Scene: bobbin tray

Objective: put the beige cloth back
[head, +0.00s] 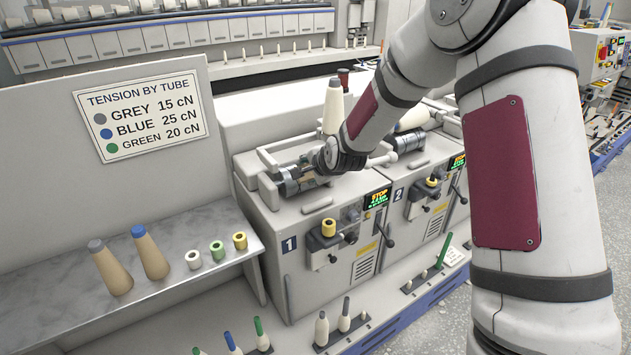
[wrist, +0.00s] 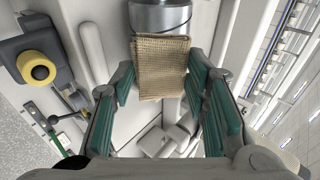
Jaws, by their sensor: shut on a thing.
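The beige cloth (wrist: 161,66) is a folded, woven rectangle in the middle of the wrist view. My gripper (wrist: 160,82) is shut on it, with green-padded fingers at its left and right edges. The cloth overlaps the metal drum (wrist: 160,17) in this view; I cannot tell whether they touch. In the head view my gripper (head: 322,160) is low over machine 1, beside the metal drum (head: 289,184). Only a small beige patch of the cloth (head: 307,181) shows there, the rest hidden by the gripper.
Machine 1 has a yellow tube (head: 328,228) on its front and a lit display (head: 377,198). A cream cone (head: 333,108) stands behind my gripper. A shelf (head: 205,285) at left holds two tan cones and three small spools. A tension sign (head: 140,110) hangs above it.

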